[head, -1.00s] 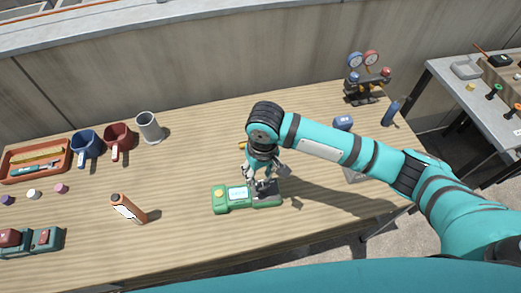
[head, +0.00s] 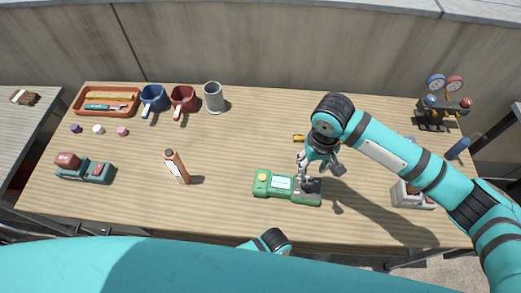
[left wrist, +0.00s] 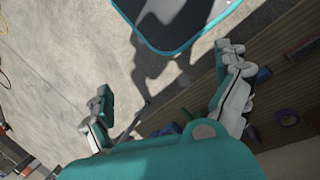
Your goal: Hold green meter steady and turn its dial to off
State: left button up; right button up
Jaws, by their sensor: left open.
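The green meter (head: 272,190) lies flat on the wooden table, right of centre in the head view. It has a yellow round dial (head: 263,177) at its left end, a pale screen (head: 283,183) and a dark right end. My right gripper (head: 309,178) points down at the dark right end, very close to or touching it. Its fingertips are too small and overlapped to tell whether they grip the meter. My left gripper (left wrist: 170,76) shows in the left wrist view, fingers wide apart and empty, above the floor beside a table edge. The meter is not recognisable there.
An orange bottle (head: 177,167) stands left of the meter. Farther left are a teal device with red parts (head: 85,170), mugs and an orange tray (head: 80,107). A gauge stand (head: 443,115) is at back right. Table between bottle and meter is clear.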

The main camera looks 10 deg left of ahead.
pick_arm(q)
jog(key=d+r+m+g, duration=0.2)
jog(key=d+r, duration=0.2)
jog(key=r, duration=0.6)
notch_tip(320, 180, up, 20)
jog(key=m+t+y, duration=0.2)
jog(key=m+t, duration=0.3)
jog(key=m, duration=0.6)
send_over(260, 179)
notch_tip(260, 179, down, 17)
jog(key=shift+f, duration=0.1)
